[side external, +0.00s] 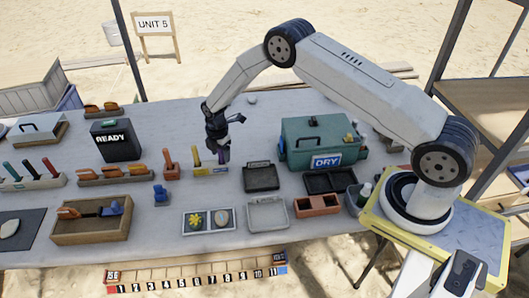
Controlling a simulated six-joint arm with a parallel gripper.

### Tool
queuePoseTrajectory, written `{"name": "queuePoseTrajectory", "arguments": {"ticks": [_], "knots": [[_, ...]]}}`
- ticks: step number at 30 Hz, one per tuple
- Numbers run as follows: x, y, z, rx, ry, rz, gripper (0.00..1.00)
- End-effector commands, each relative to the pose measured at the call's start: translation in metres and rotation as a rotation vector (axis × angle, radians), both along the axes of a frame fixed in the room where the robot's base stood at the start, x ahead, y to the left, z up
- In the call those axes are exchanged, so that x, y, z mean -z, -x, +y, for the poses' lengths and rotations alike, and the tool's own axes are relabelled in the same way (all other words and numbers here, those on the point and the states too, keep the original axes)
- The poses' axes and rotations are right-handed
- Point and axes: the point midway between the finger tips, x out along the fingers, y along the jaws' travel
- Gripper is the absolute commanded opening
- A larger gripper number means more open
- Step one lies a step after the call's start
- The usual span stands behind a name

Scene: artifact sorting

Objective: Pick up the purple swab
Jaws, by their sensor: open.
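The purple swab (222,158) stands upright at the right end of a small yellow holder (203,171) on the grey table. My gripper (217,151) points down right over the holder, its fingers at the height of the swab. It is open. The fingers hide part of the swab, and I cannot tell whether they touch it. Another short piece (196,157) stands at the left end of the same holder.
A black tray (261,178) and a green DRY box (322,143) stand to the right. An orange-handled tool (170,163) stands close on the left, with a black READY box (115,140) beyond. A picture card (208,221) lies in front.

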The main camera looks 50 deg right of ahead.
Motion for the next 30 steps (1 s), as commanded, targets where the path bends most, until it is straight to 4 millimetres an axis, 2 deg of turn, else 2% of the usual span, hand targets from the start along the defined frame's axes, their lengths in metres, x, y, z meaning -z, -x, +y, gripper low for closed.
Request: {"name": "queuePoseTrajectory", "arguments": {"ticks": [8,9,11,15,30], "knots": [[-0.0002,0.0001,0.0000,0.000,0.000,0.000,0.68],[-0.0002,0.0001,0.0000,0.000,0.000,0.000,0.65],[-0.0002,0.0001,0.0000,0.000,0.000,0.001,0.46],[-0.0002,0.0001,0.0000,0.000,0.000,0.001,0.02],[-0.0034,0.0000,0.0000,0.000,0.000,0.001,0.00]]}}
